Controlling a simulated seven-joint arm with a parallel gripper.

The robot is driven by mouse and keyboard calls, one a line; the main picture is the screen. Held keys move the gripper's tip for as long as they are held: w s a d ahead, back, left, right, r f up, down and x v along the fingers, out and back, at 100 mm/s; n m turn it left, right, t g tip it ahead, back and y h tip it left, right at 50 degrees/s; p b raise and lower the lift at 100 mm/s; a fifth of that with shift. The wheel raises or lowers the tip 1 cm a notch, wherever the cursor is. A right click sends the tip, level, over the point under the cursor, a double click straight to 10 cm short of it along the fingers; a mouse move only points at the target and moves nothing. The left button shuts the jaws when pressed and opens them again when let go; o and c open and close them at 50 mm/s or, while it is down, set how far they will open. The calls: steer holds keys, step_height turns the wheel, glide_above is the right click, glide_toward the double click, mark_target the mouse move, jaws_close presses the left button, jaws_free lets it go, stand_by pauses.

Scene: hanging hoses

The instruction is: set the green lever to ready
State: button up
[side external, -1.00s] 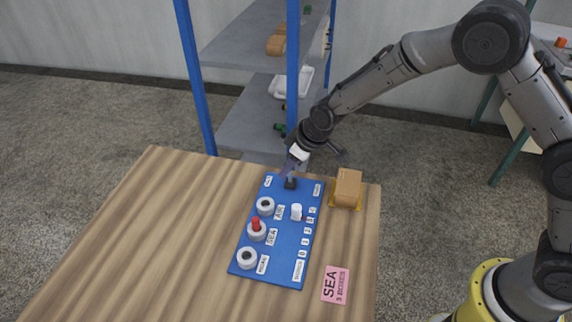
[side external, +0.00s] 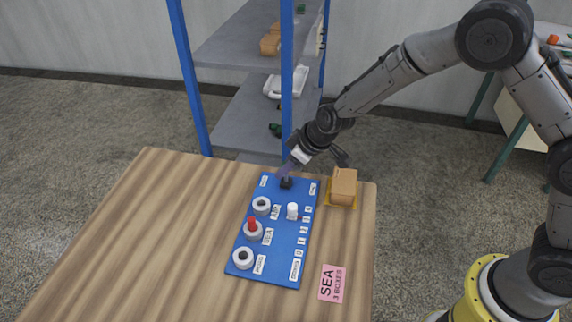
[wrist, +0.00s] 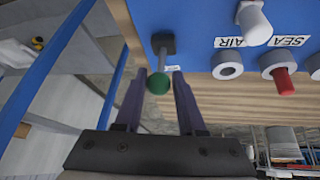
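The green lever has a round green knob (wrist: 158,84) on a thin grey rod from a black base (wrist: 163,43). Its base also shows at the far end of the blue panel (side external: 286,183) in the side view. My gripper (wrist: 160,78) is open, with one finger on each side of the green knob. Gaps show between the knob and both fingers in the wrist view. In the side view the fingers come down at the lever and the knob is hard to make out. Small labels (side external: 264,181) and (side external: 314,188) flank the lever; I cannot read them.
The panel also bears a white knob (side external: 292,211) and several grey rings, one with a red peg (side external: 252,225). A cardboard box (side external: 343,187) stands right of the lever. A pink SEA card (side external: 332,283) lies in front. Blue shelf posts (side external: 287,80) rise behind.

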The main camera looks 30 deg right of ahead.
steer(key=o, duration=0.3)
steer(key=shift+o, duration=0.2)
steer(key=v, duration=1.4)
steer(key=shift+w, duration=0.1)
steer(key=shift+c, duration=0.3)
